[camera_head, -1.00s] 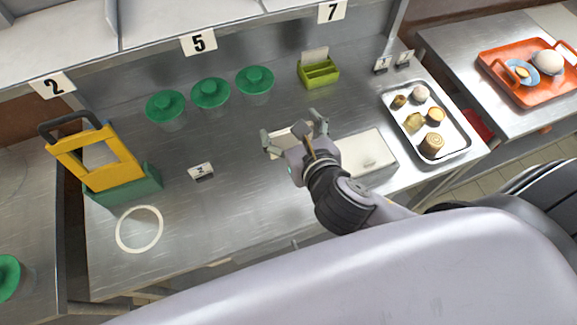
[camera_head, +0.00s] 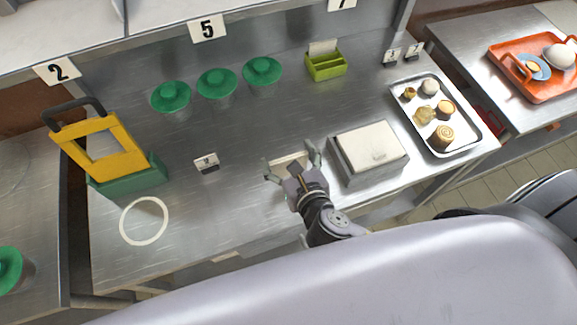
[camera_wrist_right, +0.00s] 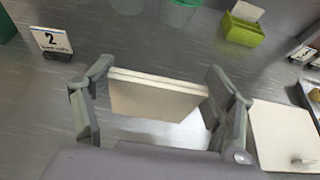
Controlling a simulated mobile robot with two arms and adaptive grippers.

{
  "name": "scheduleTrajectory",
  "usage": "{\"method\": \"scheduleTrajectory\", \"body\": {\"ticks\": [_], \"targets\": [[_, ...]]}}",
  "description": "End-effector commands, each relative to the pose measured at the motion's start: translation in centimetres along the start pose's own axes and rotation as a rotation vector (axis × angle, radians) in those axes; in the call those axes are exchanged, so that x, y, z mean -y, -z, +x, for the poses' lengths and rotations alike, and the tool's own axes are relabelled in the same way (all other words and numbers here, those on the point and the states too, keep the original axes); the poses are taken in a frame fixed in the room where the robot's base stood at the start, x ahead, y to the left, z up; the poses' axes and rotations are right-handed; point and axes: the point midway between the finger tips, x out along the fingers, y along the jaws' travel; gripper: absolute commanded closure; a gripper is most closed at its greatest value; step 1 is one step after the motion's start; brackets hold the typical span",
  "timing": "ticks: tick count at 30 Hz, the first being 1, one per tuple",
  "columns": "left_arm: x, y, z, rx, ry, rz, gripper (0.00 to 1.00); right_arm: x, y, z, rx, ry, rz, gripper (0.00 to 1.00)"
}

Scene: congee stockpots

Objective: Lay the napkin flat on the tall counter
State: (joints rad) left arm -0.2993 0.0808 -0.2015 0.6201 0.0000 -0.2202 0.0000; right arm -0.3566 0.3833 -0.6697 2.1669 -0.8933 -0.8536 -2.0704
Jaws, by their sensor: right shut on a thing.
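My right gripper (camera_head: 292,166) is shut on the napkin (camera_head: 290,163), a flat cream folded square. In the right wrist view the napkin (camera_wrist_right: 157,98) spans the space between the fingers of my right gripper (camera_wrist_right: 155,95), its doubled edge showing. It is over the middle front of the steel counter (camera_head: 230,225); I cannot tell whether it touches the surface. My left gripper is not in view.
A white-topped box (camera_head: 368,150) stands right of the gripper, then a metal tray (camera_head: 475,143) of food. A number card (camera_head: 206,162), white ring (camera_head: 144,220) and yellow-green caddy (camera_head: 108,158) are to the left. Green-lidded containers (camera_head: 217,85) and a green holder (camera_head: 326,66) stand behind.

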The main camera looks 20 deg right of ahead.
Motion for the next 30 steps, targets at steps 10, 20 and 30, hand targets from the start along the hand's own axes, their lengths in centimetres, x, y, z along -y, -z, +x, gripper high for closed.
{"method": "scheduleTrajectory", "body": {"ticks": [10, 20, 30], "targets": [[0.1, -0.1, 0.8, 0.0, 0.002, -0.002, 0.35, 0.0, 4.0, 1.6, 0.0, 0.0, 0.0, 0.33], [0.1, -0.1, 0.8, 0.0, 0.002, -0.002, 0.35, 0.0, 4.2, 1.7, 0.0, -0.001, 0.0, 0.33], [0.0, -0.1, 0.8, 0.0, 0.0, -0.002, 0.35, 0.0, 4.4, 1.8, 0.0, -0.001, 0.0, 0.05]]}}
